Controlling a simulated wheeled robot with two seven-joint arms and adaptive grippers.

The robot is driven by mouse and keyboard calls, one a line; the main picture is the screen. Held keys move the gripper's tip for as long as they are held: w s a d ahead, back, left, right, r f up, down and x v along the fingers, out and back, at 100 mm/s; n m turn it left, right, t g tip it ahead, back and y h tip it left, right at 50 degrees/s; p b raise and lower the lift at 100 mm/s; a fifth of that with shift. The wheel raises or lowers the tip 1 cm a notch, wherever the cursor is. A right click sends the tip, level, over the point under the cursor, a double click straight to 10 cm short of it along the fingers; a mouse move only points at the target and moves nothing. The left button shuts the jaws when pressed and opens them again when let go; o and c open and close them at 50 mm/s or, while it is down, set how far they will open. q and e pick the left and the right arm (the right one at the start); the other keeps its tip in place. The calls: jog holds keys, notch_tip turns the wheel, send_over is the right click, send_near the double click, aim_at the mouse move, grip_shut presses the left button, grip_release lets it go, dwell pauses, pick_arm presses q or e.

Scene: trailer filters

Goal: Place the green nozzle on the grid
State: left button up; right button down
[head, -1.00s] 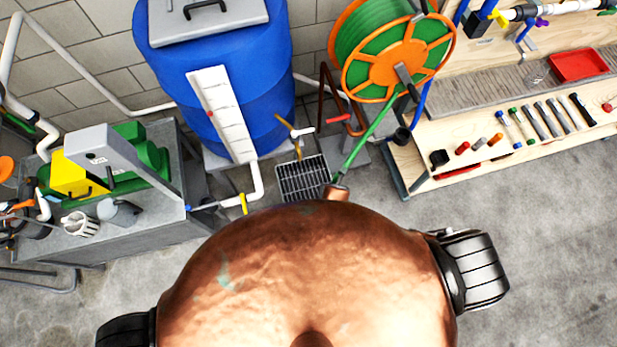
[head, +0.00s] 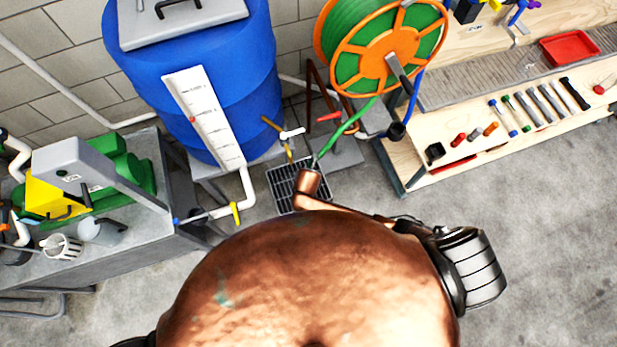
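The green nozzle (head: 345,131) is a long, thin green piece that slants down and left from below the hose reel. Its lower end is over the right part of the dark floor grid (head: 281,184). I cannot tell whether it touches the bars. The copper forearm of my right arm reaches in from the right and covers part of the grid. A small grey piece at its tip, perhaps my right gripper (head: 314,162), meets the nozzle's lower end. Its fingers are too small and hidden to read. My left gripper is not in view.
The orange and green hose reel (head: 388,62) stands behind the grid. A blue barrel (head: 245,100) and a white pipe with a yellow valve (head: 236,212) are to its left. A wooden workbench (head: 420,180) with tools is at right. The floor at right is clear.

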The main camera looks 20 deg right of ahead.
jog(key=shift+f, duration=0.55)
jog(key=shift+r, duration=0.1)
jog(key=c, duration=1.8)
grip_release()
jog(key=p+v, duration=0.4)
jog(key=v, duration=0.8)
jog(key=shift+w, duration=0.1)
